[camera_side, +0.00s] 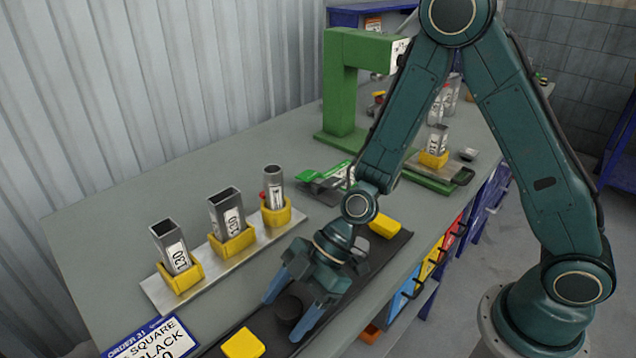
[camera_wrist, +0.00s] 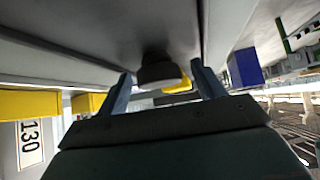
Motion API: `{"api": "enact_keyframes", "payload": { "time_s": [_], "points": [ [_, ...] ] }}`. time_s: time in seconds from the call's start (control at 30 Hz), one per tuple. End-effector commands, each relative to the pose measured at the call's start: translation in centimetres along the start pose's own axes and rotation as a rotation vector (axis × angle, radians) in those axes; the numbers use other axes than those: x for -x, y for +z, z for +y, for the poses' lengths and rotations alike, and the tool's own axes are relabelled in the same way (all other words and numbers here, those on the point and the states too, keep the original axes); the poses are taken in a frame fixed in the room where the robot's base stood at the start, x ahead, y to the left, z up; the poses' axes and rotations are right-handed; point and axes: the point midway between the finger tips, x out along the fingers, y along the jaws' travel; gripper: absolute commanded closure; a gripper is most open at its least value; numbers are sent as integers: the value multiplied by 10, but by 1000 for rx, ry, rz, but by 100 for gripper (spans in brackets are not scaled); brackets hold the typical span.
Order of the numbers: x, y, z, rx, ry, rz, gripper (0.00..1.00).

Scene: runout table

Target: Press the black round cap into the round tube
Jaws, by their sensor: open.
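The black round cap (camera_side: 288,308) sits on the dark strip at the table's front, between the two blue fingers of my gripper (camera_side: 282,318). My gripper is open around it, with a gap showing on both sides. In the wrist view the dark cap (camera_wrist: 158,72) is also between the fingertips (camera_wrist: 163,82). The round tube (camera_side: 273,183) stands upright in a yellow holder (camera_side: 276,214), at the right end of a row of tubes, behind and left of my gripper. Its top looks open.
Yellow blocks (camera_side: 243,344) (camera_side: 384,226) lie on the dark strip either side of my gripper. An order card (camera_side: 152,342) lies front left. A green press (camera_side: 345,90) stands behind.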

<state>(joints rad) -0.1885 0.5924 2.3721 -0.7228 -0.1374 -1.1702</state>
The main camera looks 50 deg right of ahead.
Motion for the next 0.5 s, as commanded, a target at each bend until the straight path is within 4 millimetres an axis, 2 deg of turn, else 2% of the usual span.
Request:
{"api": "enact_keyframes", "payload": {
  "time_s": [0.1,0.33,0.5],
  "points": [
    [0,0,0,0,0,0,34],
    [0,0,0,0,0,0,79],
    [0,0,0,0,0,0,80]
  ]
}}
